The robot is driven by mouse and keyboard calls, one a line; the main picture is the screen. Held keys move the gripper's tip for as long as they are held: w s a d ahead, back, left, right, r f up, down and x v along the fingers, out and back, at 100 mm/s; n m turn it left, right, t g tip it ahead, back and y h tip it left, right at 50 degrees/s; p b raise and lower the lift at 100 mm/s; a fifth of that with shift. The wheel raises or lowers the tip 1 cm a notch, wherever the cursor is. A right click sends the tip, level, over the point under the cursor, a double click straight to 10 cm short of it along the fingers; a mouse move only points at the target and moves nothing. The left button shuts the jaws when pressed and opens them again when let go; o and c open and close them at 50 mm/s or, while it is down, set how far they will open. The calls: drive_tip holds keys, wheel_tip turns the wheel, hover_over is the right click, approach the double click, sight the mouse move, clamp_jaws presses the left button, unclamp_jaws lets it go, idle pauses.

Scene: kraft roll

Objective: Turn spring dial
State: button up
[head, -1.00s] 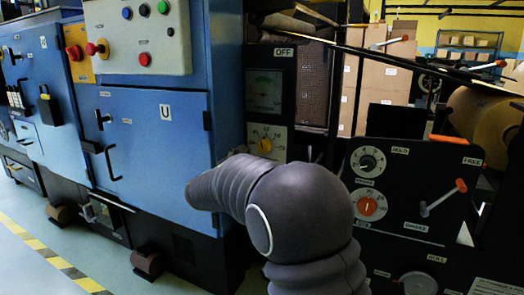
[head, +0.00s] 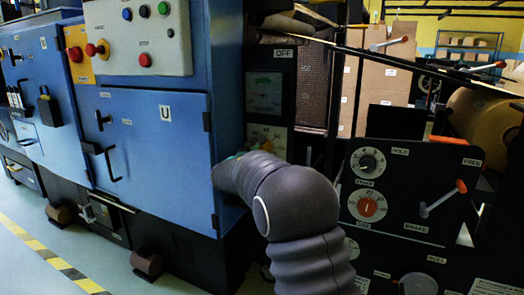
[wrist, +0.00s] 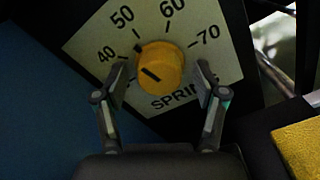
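The spring dial (wrist: 163,62) is a round yellow knob with dark marks on a pale plate (wrist: 92,40), tilted in the wrist view. The plate reads 40, 50, 60, 70, and the word below is partly covered. My gripper (wrist: 162,78) is open, with one finger on each side of the knob's lower part. I see gaps between the fingers and the knob and cannot tell any contact. In the head view the plate (head: 277,134) shows above my arm, which hides most of the dial and gripper.
A blue cabinet (head: 150,150) stands close on the left. On the right is a black panel (head: 412,170) with knobs and an orange-tipped lever (head: 442,198). A yellow surface (wrist: 303,148) is at the wrist view's lower right.

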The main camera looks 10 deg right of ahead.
drive_tip(key=c, duration=1.1)
drive_tip(key=shift+r+n+p, duration=0.1)
drive_tip(key=shift+n+p, duration=0.3)
drive_tip(key=n+p, duration=0.3)
drive_tip(key=shift+r+n, duration=0.15)
drive_tip(key=shift+n, duration=0.25)
drive_tip(key=n+p, duration=0.3)
drive_tip(key=shift+n, duration=0.3)
drive_tip(key=n+p, duration=0.3)
drive_tip(key=shift+d+n, duration=0.1)
drive_tip(key=shift+n, duration=0.2)
drive_tip(key=shift+n+p, duration=1.45)
drive_tip(key=shift+n, duration=0.15)
drive_tip(key=shift+f, duration=0.2)
